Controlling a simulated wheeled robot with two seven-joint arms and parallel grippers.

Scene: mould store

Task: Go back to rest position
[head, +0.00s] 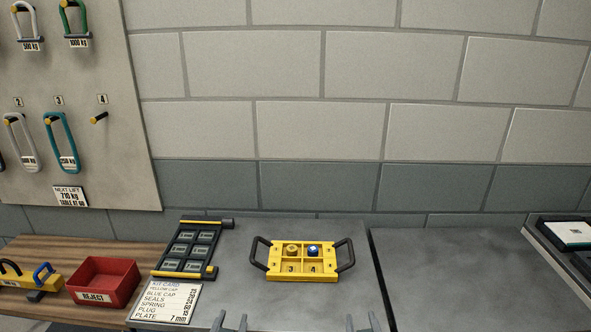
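My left gripper (230,322) shows only its fingertips at the bottom edge, in front of the yellow kit tray. Its two fingertips stand apart with nothing seen between them. My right gripper (362,323) also shows only its fingertips at the bottom edge, further right. They too stand apart with nothing seen between them. Both grippers are clear of the tray in the picture. The rest of both arms is out of view.
A yellow tray (302,279) with black handles stands on the grey table, holding a yellow cap (292,249) and a blue cap (313,250). To its left are a black rack (187,250), a kit card (165,302) and a red reject bin (104,297). The right table (470,280) is largely clear.

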